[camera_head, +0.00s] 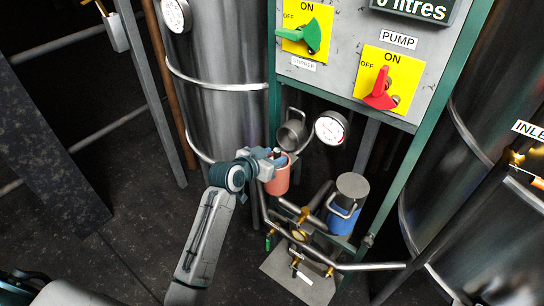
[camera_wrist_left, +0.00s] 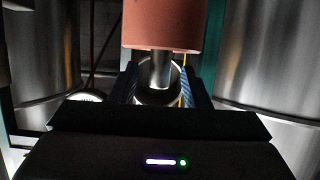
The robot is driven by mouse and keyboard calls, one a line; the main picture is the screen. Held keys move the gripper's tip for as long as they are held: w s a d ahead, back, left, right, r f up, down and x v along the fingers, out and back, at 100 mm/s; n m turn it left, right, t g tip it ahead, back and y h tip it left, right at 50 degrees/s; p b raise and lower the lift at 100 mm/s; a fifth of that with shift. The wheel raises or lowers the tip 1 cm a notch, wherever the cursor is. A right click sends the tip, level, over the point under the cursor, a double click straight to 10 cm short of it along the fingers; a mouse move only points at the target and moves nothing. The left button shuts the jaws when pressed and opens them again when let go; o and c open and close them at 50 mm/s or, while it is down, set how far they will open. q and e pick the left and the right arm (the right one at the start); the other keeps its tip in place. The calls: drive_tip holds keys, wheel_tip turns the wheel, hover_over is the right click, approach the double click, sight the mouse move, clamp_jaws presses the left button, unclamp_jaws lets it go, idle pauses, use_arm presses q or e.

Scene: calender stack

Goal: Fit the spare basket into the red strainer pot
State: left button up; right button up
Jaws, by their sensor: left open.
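A salmon-red pot (camera_head: 277,182), which I take for the red strainer pot, hangs in the lower frame beside the steel tank. My left gripper (camera_head: 279,156) is open at its upper rim and covers part of its mouth. In the left wrist view the red pot (camera_wrist_left: 163,25) fills the top centre, with a grey metal cylinder (camera_wrist_left: 160,70) next to it, between the two open fingers (camera_wrist_left: 160,88). A grey metal cup-like piece with a handle (camera_head: 291,135) sits just behind the red pot; I cannot tell whether it is the spare basket. My right gripper is not in view.
A blue pot (camera_head: 343,221) with a grey lid (camera_head: 352,185) stands to the right. A round gauge (camera_head: 330,129), pipes and brass valves (camera_head: 299,235) crowd the space. A switch panel (camera_head: 345,50) hangs above. Open floor (camera_head: 130,215) lies to the left.

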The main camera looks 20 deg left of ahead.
use_arm(q)
drive_tip(key=shift+r, duration=0.15)
drive_tip(key=shift+s+a, duration=0.1)
drive_tip(key=shift+s, duration=0.1)
drive_tip(key=b+v, duration=0.1)
drive_tip(key=v, duration=1)
drive_tip(key=s+a+f+n+g+y, duration=0.1)
drive_tip(key=s+a+f+g, duration=0.15)
drive_tip(key=f, duration=1.05)
drive_tip(key=s+a+f+n+g+y, duration=0.1)
drive_tip(key=s+a+f+n+y, duration=0.15)
drive_tip(key=f, duration=0.95)
drive_tip(key=s+a+f+g+y, duration=0.1)
drive_tip(key=s+a+f+g, duration=0.15)
drive_tip(key=f, duration=1.05)
drive_tip(key=s+a+f+g, duration=0.2)
drive_tip(key=s+f+g, duration=0.1)
drive_tip(key=s+f, duration=1.45)
drive_tip(key=s+f+g, duration=0.1)
drive_tip(key=s+f, duration=0.3)
drive_tip(key=s, duration=0.6)
drive_tip(key=s+f+g, duration=0.1)
drive_tip(key=s+f, duration=0.4)
drive_tip(key=s, duration=0.6)
drive_tip(key=shift+s+d+g+y, duration=0.15)
drive_tip(key=shift+d+g+y, duration=0.15)
drive_tip(key=shift+d+y, duration=0.15)
